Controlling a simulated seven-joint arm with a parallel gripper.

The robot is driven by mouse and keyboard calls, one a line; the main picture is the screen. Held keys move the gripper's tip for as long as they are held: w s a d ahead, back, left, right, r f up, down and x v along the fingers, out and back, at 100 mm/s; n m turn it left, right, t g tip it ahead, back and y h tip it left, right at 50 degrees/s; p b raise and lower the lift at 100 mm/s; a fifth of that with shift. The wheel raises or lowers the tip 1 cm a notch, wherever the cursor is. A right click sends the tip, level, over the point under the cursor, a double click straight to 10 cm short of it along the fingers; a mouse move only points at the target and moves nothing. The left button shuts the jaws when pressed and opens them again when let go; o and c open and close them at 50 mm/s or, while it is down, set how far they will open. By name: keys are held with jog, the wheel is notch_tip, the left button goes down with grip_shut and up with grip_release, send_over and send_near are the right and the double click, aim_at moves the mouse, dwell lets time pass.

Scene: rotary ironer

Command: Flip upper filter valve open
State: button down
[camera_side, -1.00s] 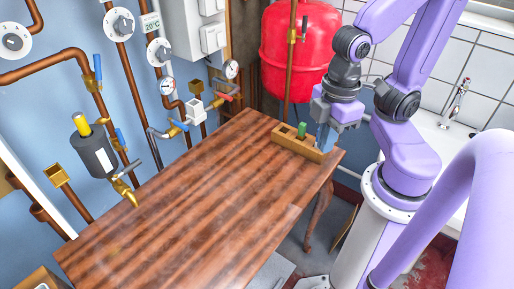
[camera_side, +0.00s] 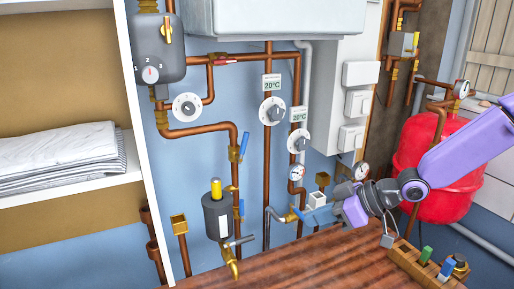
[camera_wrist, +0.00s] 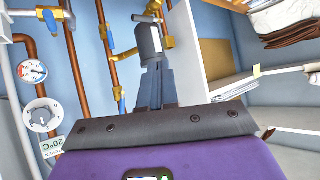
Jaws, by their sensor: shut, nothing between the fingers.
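The upper filter valve's blue lever (camera_side: 244,146) stands roughly upright beside the copper pipe in the side view. Below it are the dark grey filter (camera_side: 217,217) with a yellow top and a lower blue lever (camera_side: 242,208). My gripper (camera_side: 322,213) is to the right of both levers, apart from them, near the white valve box. In the wrist view, which is upside down, my gripper (camera_wrist: 152,72) is shut and empty. The filter (camera_wrist: 150,43) shows behind its tips. The upper valve (camera_wrist: 119,97) is left of the fingers, and its lever is unclear there.
A wooden table (camera_side: 310,262) lies below, with a wooden block (camera_side: 408,262) holding small coloured items. Dials, pressure gauges (camera_side: 361,170) and copper pipes crowd the wall around my gripper. A white shelf (camera_side: 80,190) stands left and a red tank (camera_side: 428,160) right.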

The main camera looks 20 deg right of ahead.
jog(key=w+d+r+m+t+y, duration=0.15)
jog(key=w+t, duration=0.25)
jog(key=w, duration=0.6)
jog(key=m+t+y, duration=0.2)
jog(key=t, duration=0.3)
send_near(243, 149)
jog(key=w+a+r, duration=0.2)
jog(key=w+r, duration=0.1)
jog(key=w, duration=0.2)
jog(key=shift+w, duration=0.4)
jog(key=shift+a, duration=0.15)
jog(key=n+g, duration=0.1)
jog(key=a+n+g+h, duration=0.1)
jog(key=n, duration=0.1)
jog(key=shift+a+r, duration=0.25)
jog(key=shift+r, duration=0.15)
